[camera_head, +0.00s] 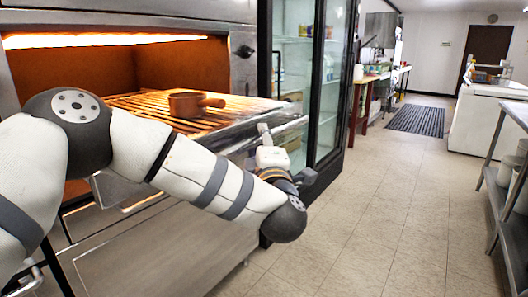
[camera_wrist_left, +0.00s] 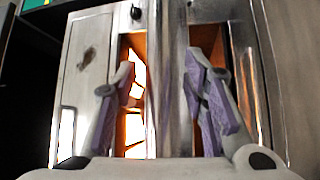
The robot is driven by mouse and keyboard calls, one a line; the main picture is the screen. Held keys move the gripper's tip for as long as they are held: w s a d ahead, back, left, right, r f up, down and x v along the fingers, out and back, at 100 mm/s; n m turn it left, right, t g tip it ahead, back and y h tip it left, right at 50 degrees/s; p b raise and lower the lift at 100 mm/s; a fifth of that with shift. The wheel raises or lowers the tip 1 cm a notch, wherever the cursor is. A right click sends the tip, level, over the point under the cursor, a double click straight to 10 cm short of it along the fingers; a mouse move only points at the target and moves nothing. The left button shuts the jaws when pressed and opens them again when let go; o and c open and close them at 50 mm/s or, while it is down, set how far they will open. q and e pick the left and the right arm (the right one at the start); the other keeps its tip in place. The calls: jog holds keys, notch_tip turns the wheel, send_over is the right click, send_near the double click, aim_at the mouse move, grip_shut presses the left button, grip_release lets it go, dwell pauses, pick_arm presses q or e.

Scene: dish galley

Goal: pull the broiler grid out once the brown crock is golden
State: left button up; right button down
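The brown crock (camera_head: 187,104), with a stubby handle pointing right, stands upright on the broiler grid (camera_head: 140,101) under the glowing broiler. Whether its top is golden is too small to tell. The grid's slats are lit orange, and my left arm hides part of its front. My left gripper (camera_head: 264,134) is at the right end of the steel front edge of the broiler opening. In the left wrist view its purple-padded fingers (camera_wrist_left: 160,75) are apart, with a steel strip (camera_wrist_left: 171,90) between or behind them; contact cannot be told. My right gripper is out of view.
The broiler's heating element (camera_head: 100,40) glows along the top of the opening. A glass-door fridge (camera_head: 300,75) stands close to the right of my left gripper. A steel shelf unit (camera_head: 508,180) is at the right edge. The tiled floor (camera_head: 370,215) between is clear.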

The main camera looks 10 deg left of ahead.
pick_arm(q)
jog(key=v, duration=1)
jog(key=shift+s, duration=0.2)
jog(key=shift+d, duration=0.1)
jog(key=s+d+f+m+g+h, duration=0.1)
jog(key=s+f+m+g+h, duration=0.25)
jog(key=f, duration=0.65)
jog(key=s+d+f+m+g+h, duration=0.1)
jog(key=s+f+m+h, duration=0.25)
jog(key=f+m, duration=0.55)
jog(key=s+a+f+m+g+h+p, duration=0.25)
jog(key=s+f+g, duration=0.35)
jog(key=s+f, duration=0.65)
jog(key=s+a+f+m+g, duration=0.1)
jog(key=s+a+f+g, duration=0.1)
jog(key=s, duration=0.7)
jog(key=s+a+f+m+g+y, duration=0.1)
jog(key=s+a+f+m+g, duration=0.1)
jog(key=s+a+g, duration=0.3)
jog(key=s+a+f+m+g+y, duration=0.1)
jog(key=s+a+f+m+g, duration=0.1)
jog(key=s, duration=1.1)
jog(key=shift+s+a+f+g, duration=0.2)
jog(key=shift+a+f+g, duration=0.35)
jog(key=shift+a, duration=0.5)
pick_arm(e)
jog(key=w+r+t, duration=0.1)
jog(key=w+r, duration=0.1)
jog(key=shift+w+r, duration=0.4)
